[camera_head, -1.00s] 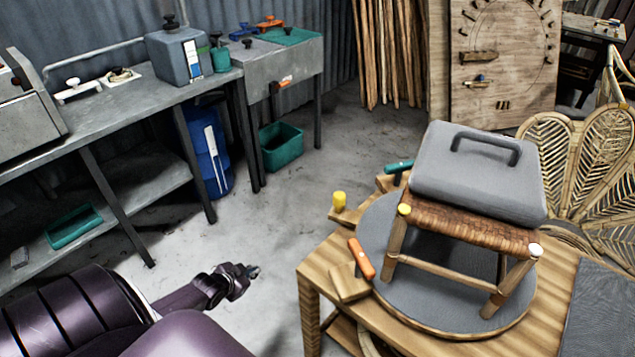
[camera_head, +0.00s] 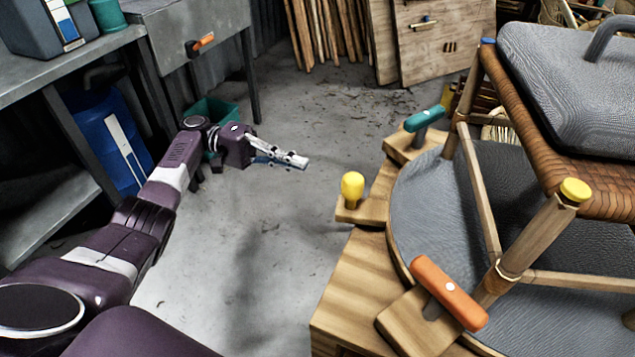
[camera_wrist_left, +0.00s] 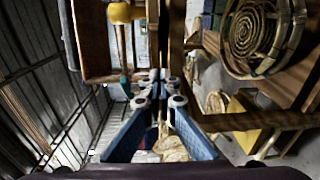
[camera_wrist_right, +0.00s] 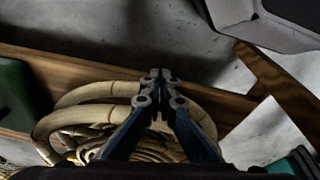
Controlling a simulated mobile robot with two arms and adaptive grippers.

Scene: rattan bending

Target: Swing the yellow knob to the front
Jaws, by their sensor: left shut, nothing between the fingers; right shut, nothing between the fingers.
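The yellow knob (camera_head: 352,186) stands upright on a small wooden block at the left edge of the round grey turntable (camera_head: 425,205).
A teal handle (camera_head: 425,118) and an orange handle (camera_head: 448,292) sit on wooden blocks by the turntable. A stool (camera_head: 535,235) stands on it under a grey weight (camera_head: 565,90). A metal bench (camera_head: 30,235) is at left. The floor between is clear.

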